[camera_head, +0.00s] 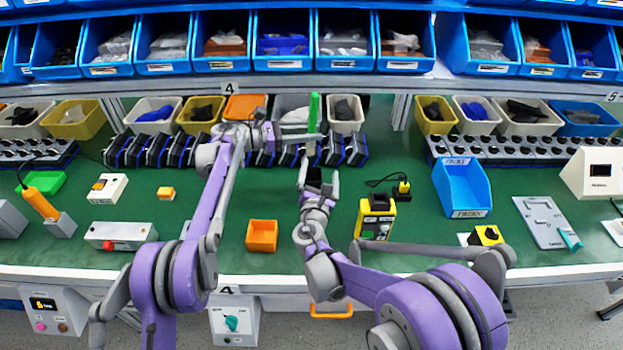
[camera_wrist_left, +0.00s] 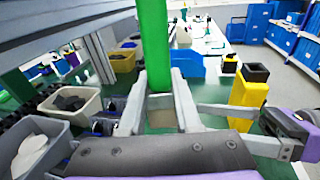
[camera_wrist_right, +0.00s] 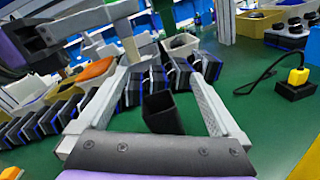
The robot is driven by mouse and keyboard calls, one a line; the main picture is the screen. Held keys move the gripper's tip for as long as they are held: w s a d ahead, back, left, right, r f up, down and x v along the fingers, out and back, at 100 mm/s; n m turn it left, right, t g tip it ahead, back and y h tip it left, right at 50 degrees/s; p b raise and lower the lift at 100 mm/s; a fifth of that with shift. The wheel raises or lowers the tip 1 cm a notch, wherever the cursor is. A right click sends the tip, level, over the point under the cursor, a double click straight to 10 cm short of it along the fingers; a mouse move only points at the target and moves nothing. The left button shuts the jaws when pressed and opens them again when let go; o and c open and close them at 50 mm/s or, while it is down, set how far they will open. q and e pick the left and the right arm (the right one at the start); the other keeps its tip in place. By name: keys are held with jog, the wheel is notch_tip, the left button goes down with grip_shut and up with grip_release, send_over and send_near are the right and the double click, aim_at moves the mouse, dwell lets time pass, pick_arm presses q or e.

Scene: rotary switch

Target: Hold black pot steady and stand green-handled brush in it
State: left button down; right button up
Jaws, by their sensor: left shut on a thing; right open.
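The green-handled brush (camera_head: 314,112) stands upright in my left gripper (camera_head: 308,137), which is shut on it. Its handle (camera_wrist_left: 153,45) rises close to the camera in the left wrist view, between the fingers (camera_wrist_left: 160,100). The black pot (camera_head: 314,174) is below and slightly nearer than the brush in the head view. My right gripper (camera_head: 318,181) is open with its fingers on either side of the pot. In the right wrist view the square, open-topped pot (camera_wrist_right: 163,112) shows between the spread fingers (camera_wrist_right: 165,85); I cannot tell whether they touch it.
A row of black-and-blue modules (camera_head: 140,151) lies behind the grippers. An orange bin (camera_head: 262,235) and a yellow-black device (camera_head: 375,217) stand nearer on the green bench. A blue bin (camera_head: 462,188) is at right. Green surface between them is free.

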notch_tip(320, 180, down, 4)
jog(key=w+a+n+y, duration=0.1)
jog(key=w+a+n, duration=0.1)
jog(key=n, duration=0.4)
send_near(311, 180)
jog(key=w, duration=0.2)
jog(key=shift+w+d+f+y, duration=0.15)
jog(key=shift+w+d+y, duration=0.15)
jog(key=shift+w+y, duration=0.1)
jog(key=w, duration=0.7)
jog(key=shift+w, duration=0.2)
jog(key=c, duration=1.2)
pick_arm(q)
jog(key=shift+f, duration=6.5)
pick_arm(e)
jog(key=shift+o, duration=0.2)
